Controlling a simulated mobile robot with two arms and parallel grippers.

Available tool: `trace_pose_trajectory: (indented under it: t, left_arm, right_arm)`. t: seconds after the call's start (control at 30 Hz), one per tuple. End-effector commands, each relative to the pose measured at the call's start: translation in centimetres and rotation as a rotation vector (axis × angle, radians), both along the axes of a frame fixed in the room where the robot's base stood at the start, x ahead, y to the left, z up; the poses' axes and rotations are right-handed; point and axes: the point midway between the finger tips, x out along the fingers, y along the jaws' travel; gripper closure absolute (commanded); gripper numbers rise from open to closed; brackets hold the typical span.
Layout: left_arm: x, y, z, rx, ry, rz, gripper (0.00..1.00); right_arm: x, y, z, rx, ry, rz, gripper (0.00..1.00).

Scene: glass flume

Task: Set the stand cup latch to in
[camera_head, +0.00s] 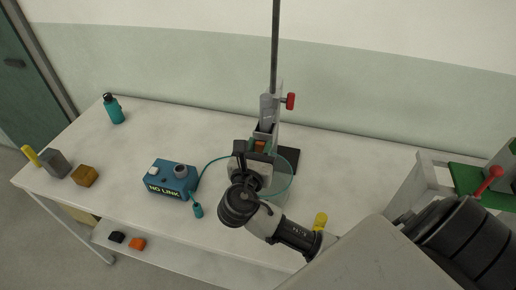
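The stand has a tall dark rod (275,45), a grey clamp block (268,106) with a red knob (290,101) on its right side, and a dark base (287,160). Low on the stand is a small cup-like holder (264,133) with an orange-brown part (261,145) at its front. I cannot make out the latch or its setting. My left gripper is not in view.
A blue box reading "NO LINK" (172,180) has a teal cable. A teal bottle (113,108), grey block (54,163) and ochre block (84,176) are at left. A red-knobbed lever (494,173) is at right.

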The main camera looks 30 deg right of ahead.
Motion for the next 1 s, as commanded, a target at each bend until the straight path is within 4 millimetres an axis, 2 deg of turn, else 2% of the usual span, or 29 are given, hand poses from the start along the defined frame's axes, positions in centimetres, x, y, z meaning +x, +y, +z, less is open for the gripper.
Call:
trace_pose_trajectory:
  t: [0.03,0.1,0.13,0.47,1.0]
  left_arm:
    - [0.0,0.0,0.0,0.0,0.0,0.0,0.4]
    - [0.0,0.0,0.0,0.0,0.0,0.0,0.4]
    - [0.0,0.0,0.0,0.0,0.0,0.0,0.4]
    - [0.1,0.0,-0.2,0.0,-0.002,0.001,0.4]
    - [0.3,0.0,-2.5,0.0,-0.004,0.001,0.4]
  right_arm:
    - [0.0,0.0,0.0,-0.001,-0.001,-0.001,0.6]
    - [0.0,0.0,0.0,0.0,0.0,0.0,0.49]
    - [0.0,0.0,0.0,0.001,0.001,0.0,0.47]
    - [-0.3,0.5,-0.2,0.002,0.003,0.003,0.47]
    - [-6.2,7.4,-0.3,0.005,0.004,0.001,0.47]
